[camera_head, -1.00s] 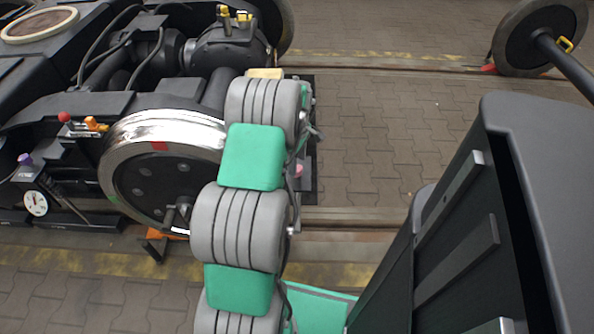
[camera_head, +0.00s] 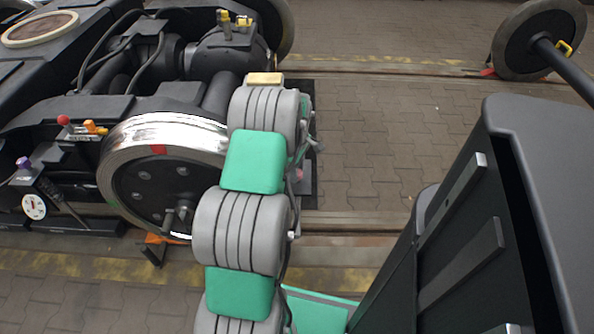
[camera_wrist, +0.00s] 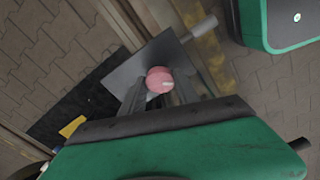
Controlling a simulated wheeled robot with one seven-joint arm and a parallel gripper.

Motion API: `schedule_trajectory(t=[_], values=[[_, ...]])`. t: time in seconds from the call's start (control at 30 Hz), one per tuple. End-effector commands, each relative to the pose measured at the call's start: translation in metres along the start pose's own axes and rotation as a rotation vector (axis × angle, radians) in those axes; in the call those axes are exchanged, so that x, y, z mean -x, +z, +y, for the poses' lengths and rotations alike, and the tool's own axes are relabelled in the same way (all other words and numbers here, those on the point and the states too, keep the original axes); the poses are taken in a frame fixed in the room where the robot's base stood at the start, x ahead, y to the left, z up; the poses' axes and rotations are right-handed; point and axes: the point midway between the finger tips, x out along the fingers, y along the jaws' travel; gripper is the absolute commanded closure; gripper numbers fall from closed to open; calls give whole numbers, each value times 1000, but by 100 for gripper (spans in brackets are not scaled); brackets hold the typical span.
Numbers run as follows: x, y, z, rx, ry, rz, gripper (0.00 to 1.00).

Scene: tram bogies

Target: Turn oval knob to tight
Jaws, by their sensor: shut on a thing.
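A pinkish-red rounded knob (camera_wrist: 159,80) with a small pale mark on its face shows in the wrist view, in front of a grey metal plate (camera_wrist: 150,60). My gripper (camera_wrist: 160,91) is shut on this knob, with one grey finger on each side of it. The knob's lower part and its stem are hidden by the fingers. In the head view a small bit of pink (camera_head: 299,174) shows just right of my arm; the gripper itself is hidden there. I cannot read any tight mark.
A bogie wheel (camera_head: 160,187) with a shiny rim stands left of my arm. Near it are a white dial (camera_head: 34,206), a purple knob (camera_head: 24,162), a red ball knob (camera_head: 63,120) and an orange handle (camera_head: 95,127).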

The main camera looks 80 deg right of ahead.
Motion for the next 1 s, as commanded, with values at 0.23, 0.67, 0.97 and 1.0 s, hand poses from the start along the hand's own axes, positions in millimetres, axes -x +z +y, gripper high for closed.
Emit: schedule_trajectory(t=[0.23, 0.67, 0.97, 1.0], values=[[0, 0, 0, 0, 0, 0, 100], [1, 0, 0, -85, 0, 0, 100], [2, 0, 0, -311, -1, 0, 100], [2, 0, 0, -349, -1, 0, 100]])
